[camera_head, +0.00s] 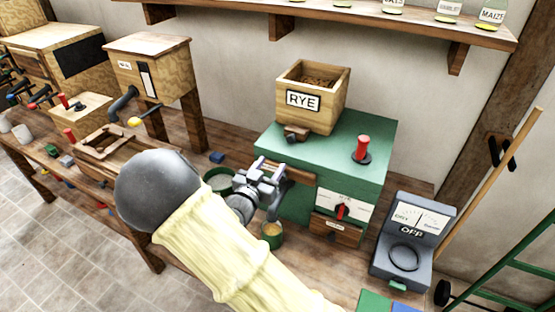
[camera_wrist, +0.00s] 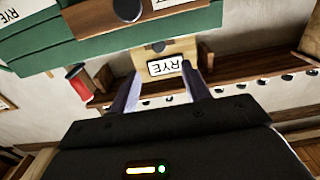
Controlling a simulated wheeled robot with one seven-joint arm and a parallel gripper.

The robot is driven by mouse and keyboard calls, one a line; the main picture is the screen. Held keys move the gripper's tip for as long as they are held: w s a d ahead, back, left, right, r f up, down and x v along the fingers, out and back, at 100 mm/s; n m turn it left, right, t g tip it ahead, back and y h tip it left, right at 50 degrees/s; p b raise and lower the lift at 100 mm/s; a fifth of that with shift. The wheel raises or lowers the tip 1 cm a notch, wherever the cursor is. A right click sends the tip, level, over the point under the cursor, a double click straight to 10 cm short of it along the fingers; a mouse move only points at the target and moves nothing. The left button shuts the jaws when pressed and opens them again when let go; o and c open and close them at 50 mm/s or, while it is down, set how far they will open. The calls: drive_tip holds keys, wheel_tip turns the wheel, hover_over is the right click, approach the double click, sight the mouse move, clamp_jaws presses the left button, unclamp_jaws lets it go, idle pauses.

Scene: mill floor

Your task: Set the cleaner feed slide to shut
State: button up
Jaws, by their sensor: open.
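The green machine (camera_head: 340,150) carries a wooden hopper (camera_head: 330,97) marked RYE, with grain in it. A small wooden slide with a dark knob (camera_head: 297,133) sits at the hopper's lower front; whether it is pulled out or pushed in, I cannot tell. My gripper (camera_head: 270,172) is open and empty at the machine's front left side, below the slide. In the tilted wrist view, the hopper with its RYE label (camera_wrist: 168,68) and a dark knob (camera_wrist: 158,47) appear beyond my two spread fingers (camera_wrist: 161,76). My arm hides part of the bench.
A tin (camera_head: 272,234) stands below my gripper. A grey meter (camera_head: 410,245) reading OFF stands at right. A wooden tray (camera_head: 105,150) lies left of my arm.

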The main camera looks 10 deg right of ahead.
drive_tip(key=v, duration=0.4)
drive_tip(key=shift+s+a+b, duration=0.1)
drive_tip(key=shift+s+b, duration=0.2)
drive_tip(key=shift+s, duration=0.15)
